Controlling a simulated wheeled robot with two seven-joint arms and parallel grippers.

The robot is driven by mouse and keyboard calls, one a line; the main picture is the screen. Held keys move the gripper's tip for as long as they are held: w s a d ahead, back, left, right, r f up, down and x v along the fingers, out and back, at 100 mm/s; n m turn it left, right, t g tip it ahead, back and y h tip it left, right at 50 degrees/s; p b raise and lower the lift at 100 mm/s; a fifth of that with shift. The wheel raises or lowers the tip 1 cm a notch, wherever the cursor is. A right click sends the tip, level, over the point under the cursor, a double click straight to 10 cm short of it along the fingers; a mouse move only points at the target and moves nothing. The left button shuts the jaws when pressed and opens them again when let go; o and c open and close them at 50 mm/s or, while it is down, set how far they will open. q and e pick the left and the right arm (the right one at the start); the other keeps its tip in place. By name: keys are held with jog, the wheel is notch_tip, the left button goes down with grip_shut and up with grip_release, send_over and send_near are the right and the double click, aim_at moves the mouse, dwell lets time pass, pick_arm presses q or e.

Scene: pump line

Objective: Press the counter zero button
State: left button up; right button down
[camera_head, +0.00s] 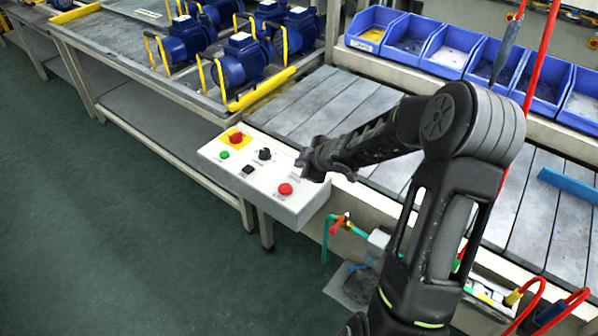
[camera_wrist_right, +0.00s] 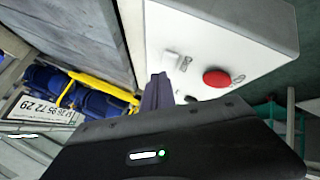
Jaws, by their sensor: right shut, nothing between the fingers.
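A white control box (camera_head: 262,180) sits at the near edge of the conveyor line. Its sloped top carries a red knob on a yellow plate (camera_head: 236,138), a green button (camera_head: 224,155), a black selector knob (camera_head: 265,154), a small dark display (camera_head: 247,169) and a red button (camera_head: 285,189). The red button also shows in the right wrist view (camera_wrist_right: 216,78). My right gripper (camera_head: 301,164) is shut and empty, its tips over the box's right part; I cannot tell whether they touch it. Labels are too small to read, and the counter zero button cannot be made out. My left gripper is out of view.
Blue pumps (camera_head: 243,60) stand on a yellow-edged table (camera_head: 140,70) behind left. A teal pipe with a red valve handle (camera_head: 337,226) is below the box. Green floor lies open at left.

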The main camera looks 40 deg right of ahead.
jog(key=shift+f, duration=0.1)
jog(key=shift+f+b, duration=0.3)
jog(key=shift+f+b, duration=0.45)
jog(key=shift+f, duration=0.05)
dwell(0.8)
dwell(0.4)
jog(key=shift+r+p, duration=0.95)
jog(key=shift+p, duration=0.1)
notch_tip(320, 180, up, 5)
jog(key=p, duration=0.5)
dwell(0.4)
